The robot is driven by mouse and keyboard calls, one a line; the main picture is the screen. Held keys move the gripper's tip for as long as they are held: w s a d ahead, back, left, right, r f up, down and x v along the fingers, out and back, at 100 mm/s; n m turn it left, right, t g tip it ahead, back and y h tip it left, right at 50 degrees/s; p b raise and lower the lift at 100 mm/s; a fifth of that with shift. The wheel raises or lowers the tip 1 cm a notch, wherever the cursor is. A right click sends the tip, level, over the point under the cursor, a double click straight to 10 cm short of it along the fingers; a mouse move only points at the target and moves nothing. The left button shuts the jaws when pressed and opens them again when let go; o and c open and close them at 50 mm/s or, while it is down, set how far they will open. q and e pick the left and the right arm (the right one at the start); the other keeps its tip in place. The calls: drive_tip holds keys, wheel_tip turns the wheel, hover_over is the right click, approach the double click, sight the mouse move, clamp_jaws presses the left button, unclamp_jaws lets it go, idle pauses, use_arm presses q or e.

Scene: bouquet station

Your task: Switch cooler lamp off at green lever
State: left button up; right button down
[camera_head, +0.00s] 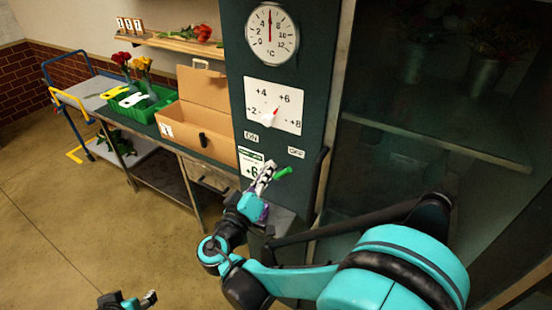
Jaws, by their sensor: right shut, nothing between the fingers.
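The green lever (284,173) is on the dark cooler panel, below the OFF label (296,152). Its visible part slants up to the right, and its inner end is hidden behind my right gripper. The ON label (251,136) is up and to the left. My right gripper (268,170) is shut and empty, right beside the lever in this view; I cannot tell if they touch. My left gripper (150,297) is at the bottom edge, mostly out of frame, over the floor. The cooler lamp is not clearly seen; the cooler interior behind the glass (430,110) looks dark.
A temperature gauge (271,34) and a white dial plate (273,106) are above the lever. A dark door handle (320,180) stands right of it. A bench to the left holds a cardboard box (205,90) and a green crate (112,108) with flowers.

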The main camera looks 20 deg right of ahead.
drive_tip(key=v, duration=0.4)
drive_tip(key=shift+a, duration=0.1)
idle(0.3)
drive_tip(key=s+d+f+n+g+y, duration=0.1)
drive_tip(key=s+d+f+g+y, duration=0.35)
drive_tip(key=d+f, duration=0.35)
drive_tip(key=s+a+f+g+y, duration=0.1)
drive_tip(key=s+a+f+y, duration=0.3)
drive_tip(key=s+a+y, duration=0.3)
drive_tip(key=shift+s+g+y, duration=0.35)
drive_tip(key=shift+s+y, duration=0.3)
drive_tip(key=shift+y, duration=0.5)
